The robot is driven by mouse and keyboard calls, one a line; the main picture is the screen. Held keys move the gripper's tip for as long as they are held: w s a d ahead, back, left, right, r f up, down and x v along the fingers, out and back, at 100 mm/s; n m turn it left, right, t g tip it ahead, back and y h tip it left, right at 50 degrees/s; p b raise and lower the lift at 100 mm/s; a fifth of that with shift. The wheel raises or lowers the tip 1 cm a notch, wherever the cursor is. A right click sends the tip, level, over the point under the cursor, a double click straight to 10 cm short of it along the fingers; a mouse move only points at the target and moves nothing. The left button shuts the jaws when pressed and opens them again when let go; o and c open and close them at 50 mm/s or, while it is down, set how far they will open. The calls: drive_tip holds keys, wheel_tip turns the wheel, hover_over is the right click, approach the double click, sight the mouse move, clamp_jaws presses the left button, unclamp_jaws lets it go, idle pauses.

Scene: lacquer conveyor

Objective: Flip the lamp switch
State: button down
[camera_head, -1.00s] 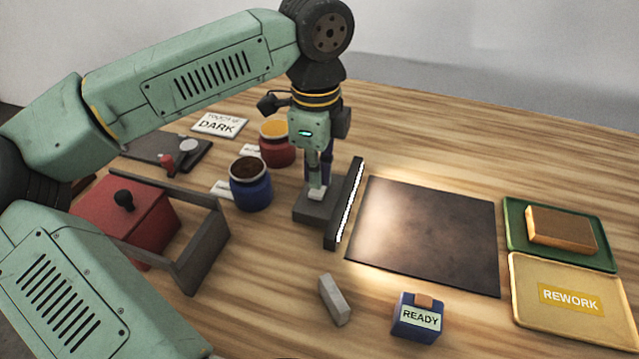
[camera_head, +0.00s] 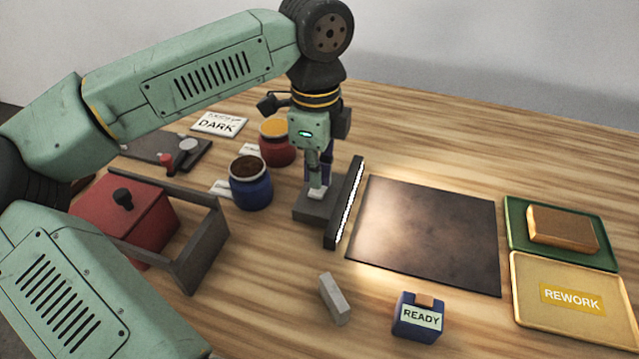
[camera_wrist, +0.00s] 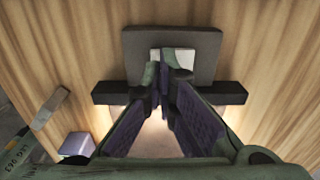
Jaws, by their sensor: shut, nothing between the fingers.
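The lamp stands mid-table as a dark grey base (camera_head: 312,208) with an upright bar (camera_head: 347,205) along its right side. The bar's strip glows white and lights the table beside it. A small white switch (camera_head: 318,193) sits on top of the base. My gripper (camera_head: 318,186) points down, shut and empty, with its tips at the switch. In the wrist view my gripper (camera_wrist: 163,68) has its tips together in front of the white switch (camera_wrist: 185,56) on the grey base (camera_wrist: 203,40). The tips partly hide the switch, and I cannot tell whether they touch it.
A dark panel (camera_head: 430,236) lies right of the lamp. Blue jar (camera_head: 250,190) and red jar (camera_head: 277,150) stand left of it. A grey block (camera_head: 335,299) and a READY box (camera_head: 418,321) are in front. A green tray (camera_head: 515,237) and yellow REWORK tray (camera_head: 540,328) lie right.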

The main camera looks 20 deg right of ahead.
sight(317, 192)
drive_tip(key=shift+f+b, duration=0.95)
drive_tip(key=shift+f, duration=0.05)
drive_tip(key=shift+r, duration=0.1)
idle(0.3)
drive_tip(key=shift+r+p, duration=1.85)
drive_tip(key=shift+r, duration=1.6)
